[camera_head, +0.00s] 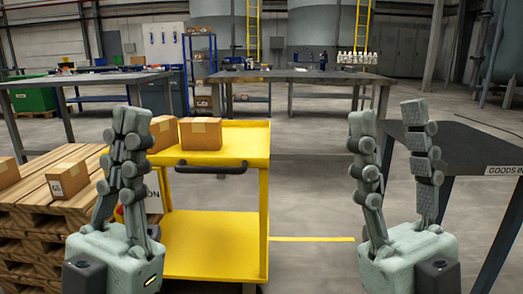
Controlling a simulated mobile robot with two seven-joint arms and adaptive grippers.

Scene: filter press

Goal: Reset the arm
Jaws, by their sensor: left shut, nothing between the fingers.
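My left gripper (134,130) stands at the left, in front of the yellow cart and the pallet. Its fingers point up and are closed together with nothing between them. My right gripper (393,122) stands at the right, fingers up and spread well apart. The gap between them is empty, with grey floor showing through. Both grippers are apart from the boxes and tables, as far as this view shows.
A yellow cart (212,243) carries cardboard boxes (200,134). A wooden pallet stack (40,220) with boxes is at the left. A dark table (470,146) labelled "GOODS IN" stands at the right. Another long table (300,76) is further back. Floor (310,190) between cart and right gripper is clear.

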